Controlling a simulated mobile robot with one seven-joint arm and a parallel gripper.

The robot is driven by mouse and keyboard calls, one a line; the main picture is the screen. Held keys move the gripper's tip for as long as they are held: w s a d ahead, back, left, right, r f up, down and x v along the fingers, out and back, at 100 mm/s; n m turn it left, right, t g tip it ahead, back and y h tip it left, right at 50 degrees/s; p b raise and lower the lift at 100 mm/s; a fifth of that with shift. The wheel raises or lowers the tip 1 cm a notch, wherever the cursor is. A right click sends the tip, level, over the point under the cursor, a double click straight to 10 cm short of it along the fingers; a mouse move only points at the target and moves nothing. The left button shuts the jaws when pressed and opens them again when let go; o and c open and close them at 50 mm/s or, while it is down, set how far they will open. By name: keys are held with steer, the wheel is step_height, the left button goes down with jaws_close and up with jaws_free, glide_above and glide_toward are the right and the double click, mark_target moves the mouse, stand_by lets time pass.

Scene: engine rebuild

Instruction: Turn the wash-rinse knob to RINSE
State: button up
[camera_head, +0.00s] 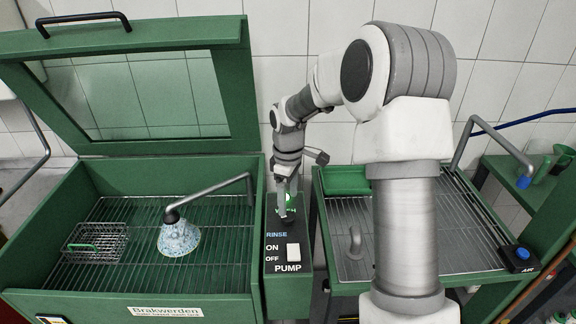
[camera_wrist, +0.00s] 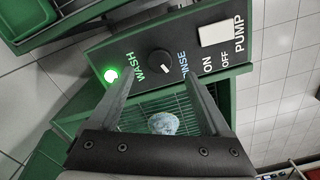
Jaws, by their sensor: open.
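The wash-rinse knob (camera_wrist: 160,62) is round and black, on a dark panel (camera_wrist: 215,72) between the labels WASH (camera_wrist: 137,62) and RINSE (camera_wrist: 181,66). Its white mark lies on its lower right side in the wrist view, toward RINSE. A green lamp (camera_wrist: 110,76) glows beside WASH. My gripper (camera_wrist: 159,78) is open and empty, with one finger on each side of the knob in that view; I see no contact. In the head view my gripper (camera_head: 287,198) points down over the panel and largely hides the knob.
The white PUMP switch (camera_head: 293,252) is near the knob. An open green wash tank (camera_head: 60,210) with a spout, soapy spray and wire basket (camera_head: 95,243) stands left. A grated green bench (camera_head: 345,288) stands right. A raised glass lid (camera_head: 150,95) is behind left.

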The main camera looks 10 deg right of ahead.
mark_target(288, 215)
step_height(288, 215, up, 12)
stand_by(0.3)
steer(key=s+r+m+t, duration=0.2)
steer(key=s+r+m, duration=0.3)
steer(key=s+r, duration=0.5)
steer(key=s+f+m+t, duration=0.3)
steer(key=s+m, duration=0.3)
steer(key=s, duration=1.1)
steer(key=shift+s+a+f+t, duration=0.15)
steer(key=shift+s+f+t, duration=0.05)
steer(key=shift+s+t, duration=0.1)
